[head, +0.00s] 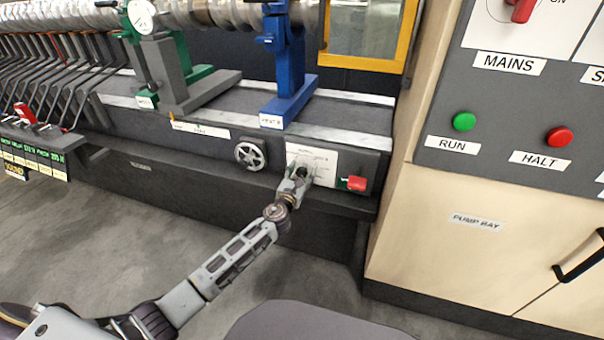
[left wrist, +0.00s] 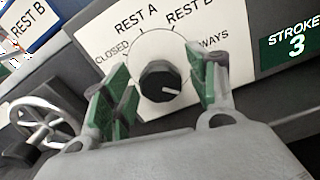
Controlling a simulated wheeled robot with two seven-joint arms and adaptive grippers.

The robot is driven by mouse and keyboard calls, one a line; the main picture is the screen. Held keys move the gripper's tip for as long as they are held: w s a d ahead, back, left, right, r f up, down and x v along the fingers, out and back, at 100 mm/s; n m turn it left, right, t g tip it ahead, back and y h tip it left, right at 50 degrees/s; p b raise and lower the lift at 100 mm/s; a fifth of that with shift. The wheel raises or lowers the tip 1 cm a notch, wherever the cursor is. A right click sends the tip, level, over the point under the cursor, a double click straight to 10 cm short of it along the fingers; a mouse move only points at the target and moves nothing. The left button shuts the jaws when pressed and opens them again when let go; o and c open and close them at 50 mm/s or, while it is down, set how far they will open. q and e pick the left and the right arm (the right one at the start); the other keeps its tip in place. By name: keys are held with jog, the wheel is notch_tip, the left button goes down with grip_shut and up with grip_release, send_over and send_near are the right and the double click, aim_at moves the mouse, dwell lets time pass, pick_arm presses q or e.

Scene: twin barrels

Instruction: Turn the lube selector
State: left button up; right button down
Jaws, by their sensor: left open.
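The lube selector is a black round knob (left wrist: 160,80) on a white plate in the left wrist view. The plate reads CLOSED, REST A, REST B and WAYS around a dial circle. A white mark on the knob points right and slightly down. My left gripper (left wrist: 166,90) is open, with one green-padded finger on each side of the knob; gaps show, and I cannot tell any contact. In the head view my left gripper (head: 299,180) is at the white plate (head: 324,158), hiding most of the knob. My right gripper is not in view.
A handwheel (head: 251,154) sits left of the plate and a red knob (head: 354,184) right of it. A blue rest (head: 287,75) stands above on the bed. A cabinet with RUN (head: 463,122) and HALT (head: 560,138) buttons stands right. The floor in front is clear.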

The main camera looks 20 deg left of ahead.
pick_arm(q)
jog(key=shift+w, duration=0.4)
jog(key=c, duration=1)
jog(key=shift+c, duration=0.2)
